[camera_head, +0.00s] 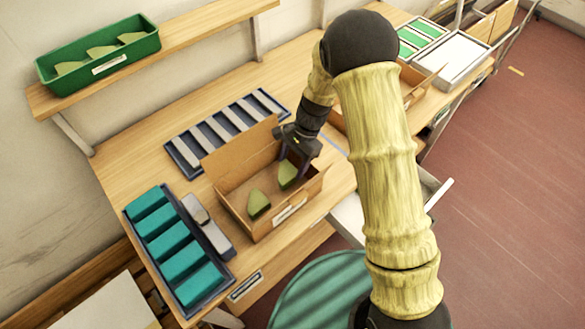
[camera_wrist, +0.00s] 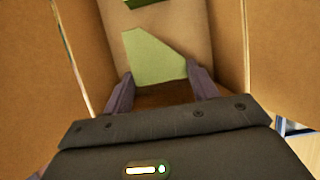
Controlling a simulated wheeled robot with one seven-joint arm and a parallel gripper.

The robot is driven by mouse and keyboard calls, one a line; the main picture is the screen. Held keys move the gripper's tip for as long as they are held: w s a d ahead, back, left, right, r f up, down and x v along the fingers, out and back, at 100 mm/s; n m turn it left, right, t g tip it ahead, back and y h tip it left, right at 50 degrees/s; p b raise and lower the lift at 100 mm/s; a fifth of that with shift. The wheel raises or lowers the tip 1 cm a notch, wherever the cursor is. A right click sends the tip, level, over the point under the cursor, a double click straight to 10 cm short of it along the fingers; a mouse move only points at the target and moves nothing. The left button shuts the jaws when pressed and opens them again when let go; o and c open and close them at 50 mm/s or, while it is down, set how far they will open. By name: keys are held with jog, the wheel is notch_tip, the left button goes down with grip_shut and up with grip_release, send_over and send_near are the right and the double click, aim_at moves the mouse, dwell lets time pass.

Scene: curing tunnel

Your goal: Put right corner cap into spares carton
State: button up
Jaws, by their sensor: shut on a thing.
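My gripper (camera_head: 295,162) reaches down into the open cardboard carton (camera_head: 238,222) on the bench. It is shut on an olive-green corner cap (camera_head: 288,175), which is inside the carton at its right end. In the wrist view my gripper (camera_wrist: 160,76) has one finger on each side of the cap (camera_wrist: 155,57). I cannot tell whether the held cap touches the carton floor. A second green cap (camera_head: 258,204) lies in the carton's left part, and its edge shows at the top of the wrist view (camera_wrist: 140,3).
A green bin (camera_head: 100,68) with several similar caps stands on the wall shelf (camera_head: 190,42). A dark tray of grey strips (camera_head: 225,130) lies behind the carton. A tray of teal blocks (camera_head: 180,245) is at left. An open drawer (camera_head: 350,220) and another carton (camera_head: 415,90) are at right.

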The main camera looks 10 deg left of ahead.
aim_at(293, 170)
jog(key=shift+f, duration=1.75)
jog(key=shift+f, duration=0.15)
jog(key=o, duration=0.9)
jog(key=shift+o, duration=0.2)
jog(key=b+v, duration=0.1)
jog(key=v, duration=1.1)
jog(key=shift+b, duration=0.4)
